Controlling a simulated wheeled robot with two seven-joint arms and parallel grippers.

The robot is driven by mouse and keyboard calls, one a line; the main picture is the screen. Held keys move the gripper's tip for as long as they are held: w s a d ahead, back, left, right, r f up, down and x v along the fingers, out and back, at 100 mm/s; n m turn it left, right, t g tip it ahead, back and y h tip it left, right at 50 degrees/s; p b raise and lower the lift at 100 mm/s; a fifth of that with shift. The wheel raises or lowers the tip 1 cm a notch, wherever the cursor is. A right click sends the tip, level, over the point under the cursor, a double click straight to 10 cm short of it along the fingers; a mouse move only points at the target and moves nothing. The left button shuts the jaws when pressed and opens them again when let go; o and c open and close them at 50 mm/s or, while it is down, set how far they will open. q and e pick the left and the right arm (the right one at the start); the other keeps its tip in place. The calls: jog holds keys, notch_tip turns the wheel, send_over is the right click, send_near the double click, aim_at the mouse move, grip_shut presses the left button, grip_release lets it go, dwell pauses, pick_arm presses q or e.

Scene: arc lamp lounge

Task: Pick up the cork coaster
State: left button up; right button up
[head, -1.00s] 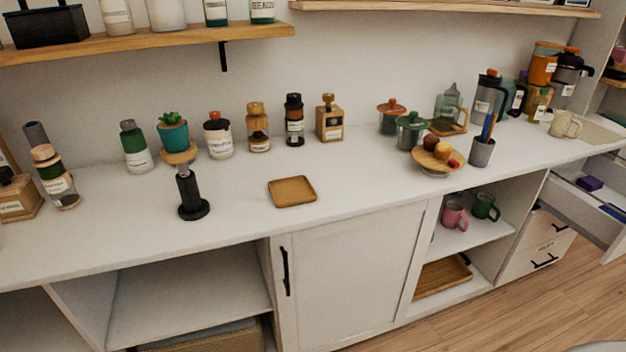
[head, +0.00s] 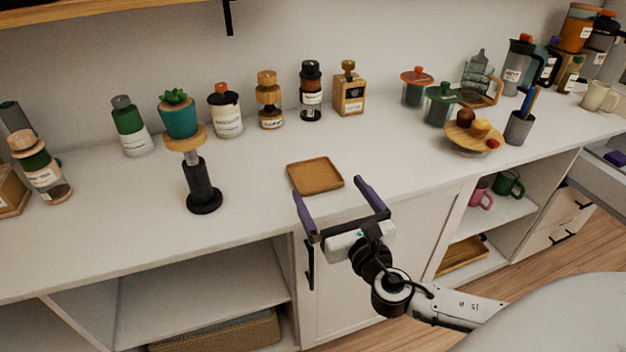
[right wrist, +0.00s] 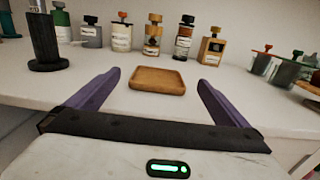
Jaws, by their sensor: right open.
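The cork coaster is a small square brown piece with a slightly raised rim (head: 315,176), lying flat on the white counter near its front edge. It also shows in the right wrist view (right wrist: 157,79), ahead of and between the two fingers. My right gripper (head: 328,187) is open, with purple fingers spread wide, at the counter's front edge just short of the coaster. In the right wrist view the gripper (right wrist: 158,82) is empty and apart from the coaster. My left gripper is not in view.
A black stand with a teal potted plant (head: 180,120) stands left of the coaster. Several jars and grinders, such as a wooden grinder (head: 349,92), line the wall behind. The counter (head: 255,200) around the coaster is clear.

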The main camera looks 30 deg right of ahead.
aim_at(323, 188)
jog(key=shift+w+d+f, duration=0.1)
jog(key=shift+w+f, duration=0.1)
jog(key=shift+f, duration=0.3)
jog(key=shift+w+f, duration=0.2)
jog(key=shift+f, duration=0.3)
jog(key=x, duration=0.6)
jog(key=shift+w, duration=0.4)
